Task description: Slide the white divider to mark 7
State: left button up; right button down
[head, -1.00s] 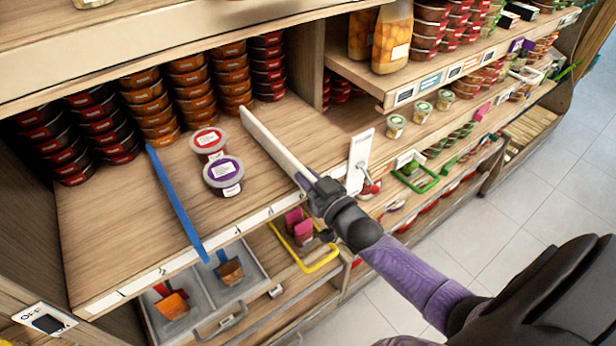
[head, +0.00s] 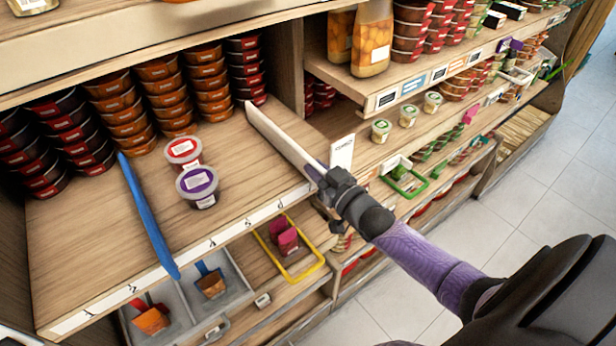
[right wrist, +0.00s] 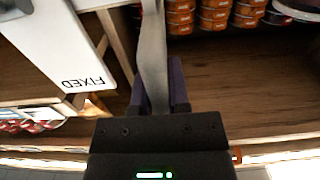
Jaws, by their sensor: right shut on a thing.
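The white divider (head: 283,143) stands on edge on the wooden shelf, running from back to front near the shelf's right end. My right gripper (head: 326,184) is shut on its front end. In the right wrist view, the dark purple fingers (right wrist: 160,92) hold the pale divider (right wrist: 152,50) between them. A numbered white strip (head: 215,243) runs along the shelf's front edge; its digits are too small to read surely, and the gripper covers its right end. My left gripper is not in view.
A white plate marked FIXED (right wrist: 65,45) stands close beside the divider; it also shows in the head view (head: 342,152). A blue divider (head: 147,215) stands to the left. Two tubs, red-lidded (head: 183,150) and purple-lidded (head: 198,186), sit between the dividers. Bare shelf lies between tubs and white divider.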

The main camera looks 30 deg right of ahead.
jog(key=c, duration=0.9)
grip_release()
jog(key=shift+d, duration=0.15)
jog(key=o, duration=0.3)
jog(key=shift+d, duration=0.2)
jog(key=shift+a, duration=0.1)
jog(key=shift+s+a, duration=0.1)
jog(key=s, duration=0.9)
jog(key=shift+s+d, duration=0.35)
jog(key=shift+d, duration=0.1)
